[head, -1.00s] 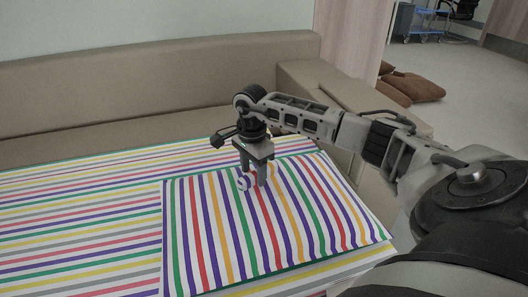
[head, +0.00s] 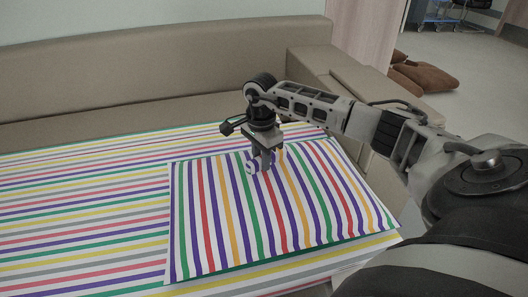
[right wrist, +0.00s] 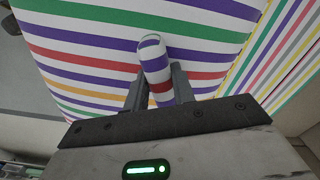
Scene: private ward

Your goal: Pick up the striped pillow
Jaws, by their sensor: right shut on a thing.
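The striped pillow (head: 225,225) lies on the striped sheet of the couch (head: 80,215), with its stripes running across those of the sheet. It is white with purple, green, red and orange stripes. My right gripper (head: 262,165) is over the far part of the pillow, pointing down, and is shut on a pinched fold of its cloth. In the right wrist view the fold (right wrist: 155,65) bulges up between the two fingers, and the pillow (right wrist: 90,45) spreads out beyond. My left gripper is not in view.
A beige backrest (head: 170,85) runs behind the sheet, and a beige armrest (head: 320,75) stands at the right behind my arm. Brown cushions (head: 425,75) lie on the floor at the far right. The sheet left of the pillow is clear.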

